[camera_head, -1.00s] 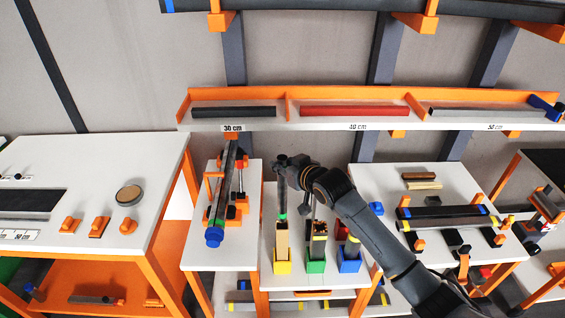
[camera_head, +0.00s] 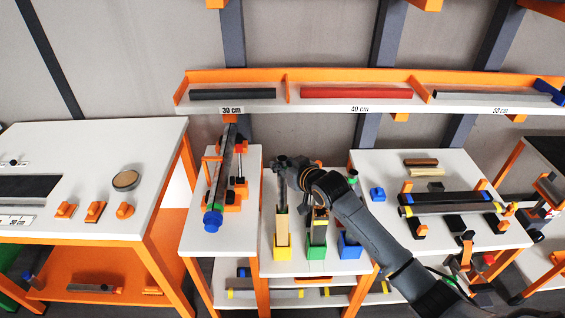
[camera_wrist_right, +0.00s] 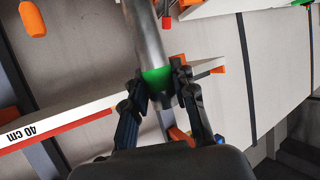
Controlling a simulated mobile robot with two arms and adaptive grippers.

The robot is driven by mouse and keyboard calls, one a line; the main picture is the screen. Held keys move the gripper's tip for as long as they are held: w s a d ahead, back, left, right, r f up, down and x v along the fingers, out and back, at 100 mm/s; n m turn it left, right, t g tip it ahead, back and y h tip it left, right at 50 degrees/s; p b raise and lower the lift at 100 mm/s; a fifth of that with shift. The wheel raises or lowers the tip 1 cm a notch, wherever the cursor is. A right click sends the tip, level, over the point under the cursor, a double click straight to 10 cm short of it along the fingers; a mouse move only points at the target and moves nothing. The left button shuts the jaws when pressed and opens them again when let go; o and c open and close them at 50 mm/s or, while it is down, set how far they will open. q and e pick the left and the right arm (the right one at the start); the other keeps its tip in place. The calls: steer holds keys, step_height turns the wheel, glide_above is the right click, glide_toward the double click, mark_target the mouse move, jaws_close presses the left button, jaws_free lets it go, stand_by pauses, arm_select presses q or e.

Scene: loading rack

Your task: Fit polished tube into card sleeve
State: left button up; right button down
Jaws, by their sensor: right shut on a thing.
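My right gripper (camera_head: 281,168) is shut on the upper end of a grey polished tube (camera_head: 282,188), which hangs upright. In the right wrist view the fingers (camera_wrist_right: 160,92) close around the tube (camera_wrist_right: 148,38) by its green band. I cannot tell whether the tube end is inside. The sleeve stands upright in a yellow holder (camera_head: 282,253). My left gripper is not in view.
Beside the yellow holder stand a green holder (camera_head: 316,253) and a blue holder (camera_head: 349,252) with other upright pieces. A blue-ended tube (camera_head: 221,185) lies on a rack to the left. A shelf (camera_head: 340,107) with bars runs behind.

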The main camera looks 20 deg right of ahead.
mark_target(284, 211)
steer(key=shift+f+b, duration=5.25)
steer(key=shift+f, duration=3.35)
steer(key=shift+f+b, duration=0.35)
steer(key=shift+f, duration=0.2)
steer(key=shift+s+f, duration=0.2)
steer(key=shift+f, duration=0.15)
steer(key=c, duration=1)
jaws_free()
steer(key=shift+s+f, duration=0.1)
steer(key=r+v, duration=0.1)
steer(key=v, duration=1.1)
